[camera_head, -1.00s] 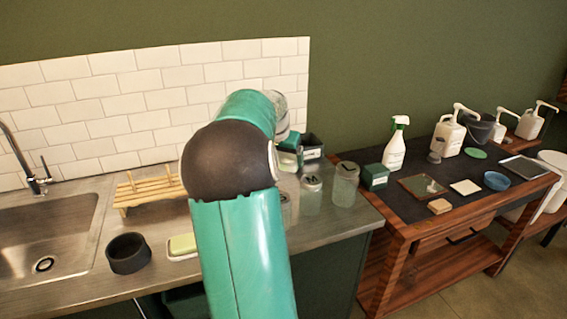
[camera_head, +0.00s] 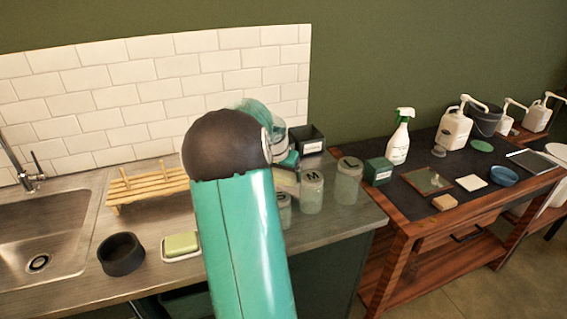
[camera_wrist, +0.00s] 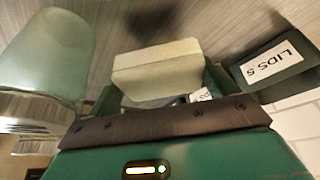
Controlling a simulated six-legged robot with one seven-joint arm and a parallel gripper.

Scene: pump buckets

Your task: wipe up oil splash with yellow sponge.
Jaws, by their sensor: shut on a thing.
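In the wrist view my gripper (camera_wrist: 160,90) is shut on a pale yellow sponge (camera_wrist: 156,68), held between its green fingers. The sponge is above a grey metal counter; I cannot tell whether it touches. A dark patch (camera_wrist: 150,22) shows on the counter beyond the sponge; I cannot tell whether it is oil or shadow. No clear oil splash shows there.
A lids bin (camera_wrist: 285,65) is close right of the sponge in the wrist view, and a glass jar (camera_wrist: 45,55) close left. In the head view lettered jars (camera_head: 311,188) line the counter (camera_head: 330,232). A soap-like block (camera_head: 181,243), black bowl (camera_head: 121,254) and wooden rack (camera_head: 147,185) stand left.

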